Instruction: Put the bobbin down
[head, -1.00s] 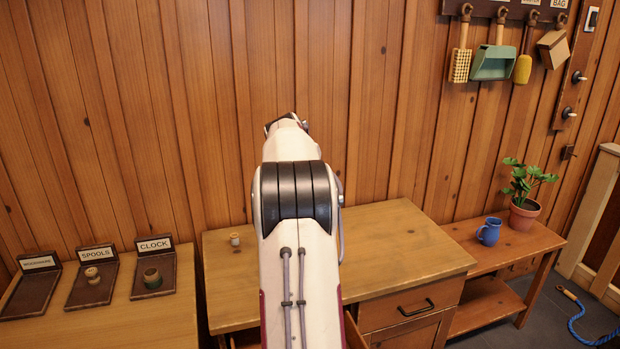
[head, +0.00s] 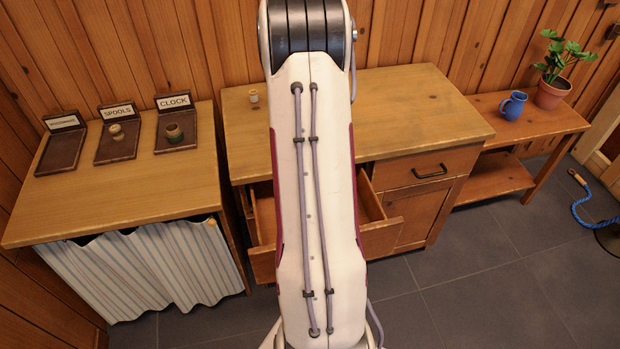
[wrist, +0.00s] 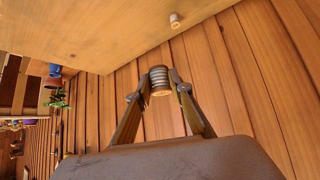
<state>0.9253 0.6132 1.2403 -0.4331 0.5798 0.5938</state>
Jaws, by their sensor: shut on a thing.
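In the wrist view my gripper (wrist: 160,86) is shut on a bobbin (wrist: 160,79), a small ribbed grey spool with a pale wooden end. It is held between the two fingertips, apart from the desk as far as I can see. In the head view my own arm hides the gripper and the held bobbin. Another small pale spool (head: 254,97) stands on the desk (head: 420,105) at its back left. It also shows near the top of the wrist view (wrist: 175,20).
On the left table (head: 60,205) are three dark trays: an empty one (head: 60,152), one labelled SPOOLS (head: 117,150) holding a pale spool, and one labelled CLOCK (head: 190,137) holding a greenish spool. The desk drawer (head: 381,226) is open. A blue mug (head: 513,105) and potted plant (head: 552,93) stand right.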

